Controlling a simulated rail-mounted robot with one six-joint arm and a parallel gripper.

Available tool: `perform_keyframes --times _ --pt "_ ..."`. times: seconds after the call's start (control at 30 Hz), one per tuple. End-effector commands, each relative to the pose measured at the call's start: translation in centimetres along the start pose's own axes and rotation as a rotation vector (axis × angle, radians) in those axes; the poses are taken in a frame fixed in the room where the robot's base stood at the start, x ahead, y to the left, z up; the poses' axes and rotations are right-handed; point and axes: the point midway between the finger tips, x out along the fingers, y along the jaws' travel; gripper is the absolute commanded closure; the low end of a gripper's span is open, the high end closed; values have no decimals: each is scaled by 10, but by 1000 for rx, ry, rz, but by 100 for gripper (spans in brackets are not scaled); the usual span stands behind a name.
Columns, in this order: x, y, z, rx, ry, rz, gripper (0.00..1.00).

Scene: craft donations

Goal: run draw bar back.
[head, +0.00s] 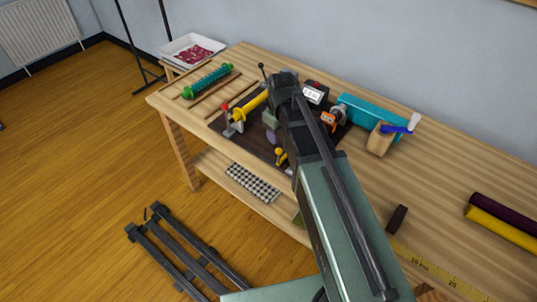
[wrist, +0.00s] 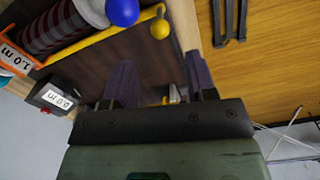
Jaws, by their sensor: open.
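A yellow bar with a round yellow knob (wrist: 160,28) at its end runs across the upper part of the wrist view; I take it for the draw bar. In the head view, a yellow knob (head: 280,152) shows at the near side of the dark board, partly behind my arm. My gripper (wrist: 161,82) is open, its two purple fingers apart over the dark board. The knob lies beyond the fingertips in the wrist view, apart from them. In the head view my arm hides most of my gripper and the bar.
A black box reading 0.0 m (head: 314,93) and an orange tag (head: 329,121) sit on the board. A blue knob (wrist: 122,11) is close to the yellow one. A teal roll (head: 208,80) lies left; a wooden block with a blue-handled tool (head: 380,139) stands right.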

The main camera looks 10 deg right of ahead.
Motion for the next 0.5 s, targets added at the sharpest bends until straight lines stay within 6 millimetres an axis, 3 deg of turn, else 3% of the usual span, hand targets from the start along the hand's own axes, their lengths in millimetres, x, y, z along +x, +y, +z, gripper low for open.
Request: perform_keyframes --times 0.17,0.27,0.5 --pt "5 -1 0 -1 -4 -4 48" --pt "18 -1 0 0 -4 -4 48" --pt "74 -1 1 0 -3 -3 48"
